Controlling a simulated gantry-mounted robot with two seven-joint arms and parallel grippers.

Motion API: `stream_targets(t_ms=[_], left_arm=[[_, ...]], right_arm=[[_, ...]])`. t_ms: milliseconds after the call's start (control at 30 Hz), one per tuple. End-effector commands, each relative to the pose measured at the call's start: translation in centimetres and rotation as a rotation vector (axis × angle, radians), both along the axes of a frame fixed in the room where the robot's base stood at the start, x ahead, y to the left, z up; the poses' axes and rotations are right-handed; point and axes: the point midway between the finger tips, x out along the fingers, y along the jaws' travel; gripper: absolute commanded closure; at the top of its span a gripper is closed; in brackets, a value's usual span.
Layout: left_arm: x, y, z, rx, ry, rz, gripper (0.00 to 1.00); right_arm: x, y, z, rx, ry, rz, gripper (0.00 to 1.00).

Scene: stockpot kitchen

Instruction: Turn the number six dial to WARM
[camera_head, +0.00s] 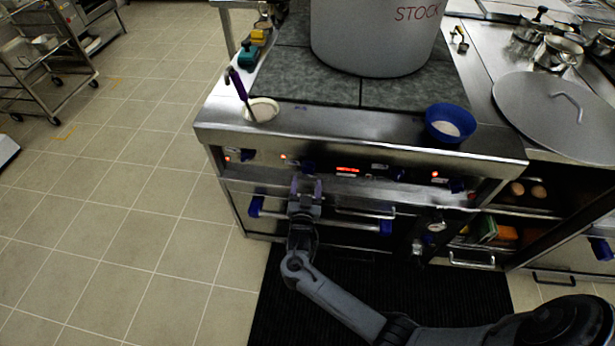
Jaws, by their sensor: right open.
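The stove's front panel (345,158) carries several dark blue dials and small red lights. One dial (308,167) is just beyond my right gripper, partly hidden by it. Other dials are at the far left (247,155), right of the display (397,174) and at the right end (457,186). The numbers and the WARM mark are too small to read, so I cannot tell which dial is number six. My right gripper (306,186) is open and empty, pointing at the panel just below the nearest dial. I cannot tell whether it touches it. My left gripper is out of view.
A large stockpot (375,40) stands on the stove top. A blue bowl (450,125) and a small white dish (262,110) with a purple-handled utensil (238,84) sit on the front ledge. An oven handle (340,221) runs below the panel.

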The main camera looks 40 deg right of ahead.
Motion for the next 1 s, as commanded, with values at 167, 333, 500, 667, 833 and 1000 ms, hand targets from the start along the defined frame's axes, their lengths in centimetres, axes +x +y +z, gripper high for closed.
stream_targets(t_ms=[167,333,500,667,833,1000], left_arm=[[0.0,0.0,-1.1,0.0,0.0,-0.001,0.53],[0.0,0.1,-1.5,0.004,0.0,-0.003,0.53],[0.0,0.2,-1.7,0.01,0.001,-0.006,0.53],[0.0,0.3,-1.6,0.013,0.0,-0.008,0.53],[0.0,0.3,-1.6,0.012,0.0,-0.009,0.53],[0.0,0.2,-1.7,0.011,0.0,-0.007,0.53]], right_arm=[[1.9,-1.8,-0.2,-0.001,-0.001,0.001,0.32],[3.0,-2.9,-0.1,-0.001,-0.002,0.001,0.32],[3.3,-3.3,-0.1,0.0,0.001,0.001,0.32],[3.4,-3.3,-0.1,0.001,0.001,0.001,0.32],[3.4,-3.3,0.0,0.001,0.001,0.001,0.44],[3.3,-3.3,0.0,0.001,0.001,0.001,0.7]])
